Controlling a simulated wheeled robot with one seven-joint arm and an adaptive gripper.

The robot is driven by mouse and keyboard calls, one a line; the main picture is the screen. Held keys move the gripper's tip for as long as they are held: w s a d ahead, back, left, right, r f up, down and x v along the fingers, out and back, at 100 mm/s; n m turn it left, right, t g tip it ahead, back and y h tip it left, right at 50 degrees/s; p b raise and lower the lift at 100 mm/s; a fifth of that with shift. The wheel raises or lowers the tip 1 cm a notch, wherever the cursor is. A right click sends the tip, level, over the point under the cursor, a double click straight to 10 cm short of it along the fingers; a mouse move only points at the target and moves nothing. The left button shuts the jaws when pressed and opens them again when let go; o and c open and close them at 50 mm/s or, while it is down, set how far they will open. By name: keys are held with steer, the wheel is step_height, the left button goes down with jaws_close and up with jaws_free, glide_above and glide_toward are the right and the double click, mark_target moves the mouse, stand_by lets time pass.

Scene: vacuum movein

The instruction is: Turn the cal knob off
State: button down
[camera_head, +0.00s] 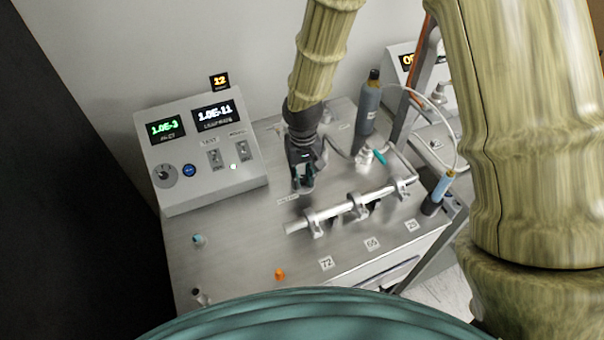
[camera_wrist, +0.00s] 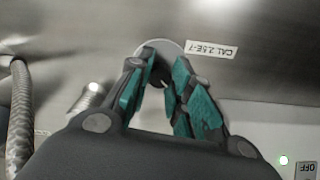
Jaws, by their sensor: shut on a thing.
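The label reading CAL 2.5E-7 (camera_wrist: 212,50) is on the metal worktop in the wrist view. Beside it is the cal knob (camera_wrist: 159,77), a small dark part over a pale round base, mostly hidden by the fingers. My gripper (camera_wrist: 160,72) reaches down around it with teal finger pads on both sides and is shut on it. In the head view my gripper (camera_head: 303,185) is at the worktop behind the horizontal metal tube. The knob itself is hidden there, and I cannot tell its turn angle.
A control box (camera_head: 200,190) with displays and switches stands at the left. The clamped metal tube (camera_head: 335,210) lies just in front of my gripper. A dark grey bottle (camera_head: 369,105) and hoses are to its right. An orange knob (camera_head: 280,274) is nearer the front.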

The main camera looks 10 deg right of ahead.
mark_target(302, 178)
steer(key=c, duration=1.3)
jaws_free()
steer(key=shift+o, duration=0.2)
step_height(302, 178, up, 12)
